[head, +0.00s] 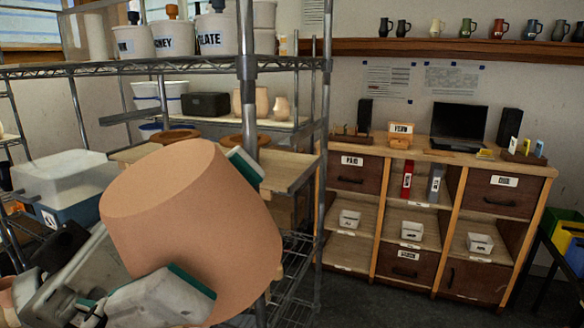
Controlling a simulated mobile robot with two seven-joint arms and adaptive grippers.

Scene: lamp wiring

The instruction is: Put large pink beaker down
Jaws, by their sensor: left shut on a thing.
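The large pink beaker (178,205) fills the left foreground of the head view. It is tilted, with its flat end toward the upper left. My left gripper (222,226) is shut on it. One green-edged finger lies across its lower near side and the other finger shows beyond its upper right side. The beaker is held in the air in front of a metal wire rack and hides part of it. Whether it touches the rack cannot be told. My right gripper is not in view.
The wire rack (290,63) holds labelled white tubs, pots and a black box (206,104). A wooden board (290,172) sits at mid height. A white and blue cooler (62,178) stands left. A wooden cabinet (548,171) with a monitor (459,130) stands right. Dark floor shows between.

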